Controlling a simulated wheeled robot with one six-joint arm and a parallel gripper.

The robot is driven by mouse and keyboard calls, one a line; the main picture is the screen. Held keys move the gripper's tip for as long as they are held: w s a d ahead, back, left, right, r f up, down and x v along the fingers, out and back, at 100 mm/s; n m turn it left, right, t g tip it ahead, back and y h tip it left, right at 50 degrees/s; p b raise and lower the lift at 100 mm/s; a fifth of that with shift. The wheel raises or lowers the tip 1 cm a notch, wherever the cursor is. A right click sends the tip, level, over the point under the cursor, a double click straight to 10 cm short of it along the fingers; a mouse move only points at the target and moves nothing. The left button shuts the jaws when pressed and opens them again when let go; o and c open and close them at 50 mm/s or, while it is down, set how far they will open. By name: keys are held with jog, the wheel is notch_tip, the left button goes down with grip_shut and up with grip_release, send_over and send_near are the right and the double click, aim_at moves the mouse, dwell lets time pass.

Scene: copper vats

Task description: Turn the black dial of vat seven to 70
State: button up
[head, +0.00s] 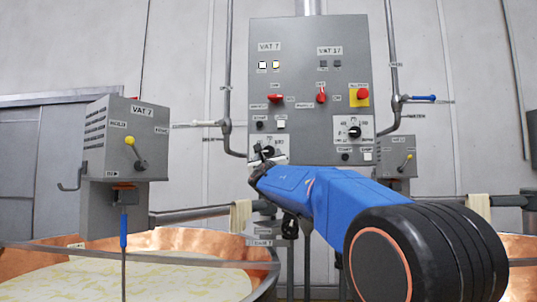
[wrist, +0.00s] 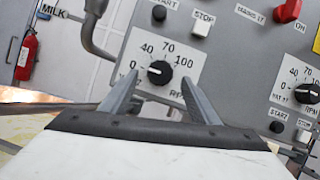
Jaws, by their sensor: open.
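The black dial (wrist: 159,72) of vat seven sits on a white scale plate marked 0, 40, 70 and 100 in the wrist view. Its pale mark seems to point left, on the low side of the scale. In the head view the dial (head: 267,151) is low on the left half of the grey panel, under the VAT 7 label. My gripper (wrist: 160,79) is open, its fingers to the left and right of the dial in the picture. I cannot tell whether the tips reach around it. In the head view my gripper (head: 259,164) is dark and partly hidden by my arm.
A second, similar dial (head: 354,132) is on the panel's right half. START (wrist: 159,13) and STOP (wrist: 202,25) buttons are just above the vat seven dial. Red switches (head: 275,98) are higher up. A bent pipe (wrist: 93,35) runs left of the panel.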

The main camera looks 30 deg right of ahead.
aim_at(269, 151)
jog(key=shift+x, duration=2.05)
jog(key=c, duration=1)
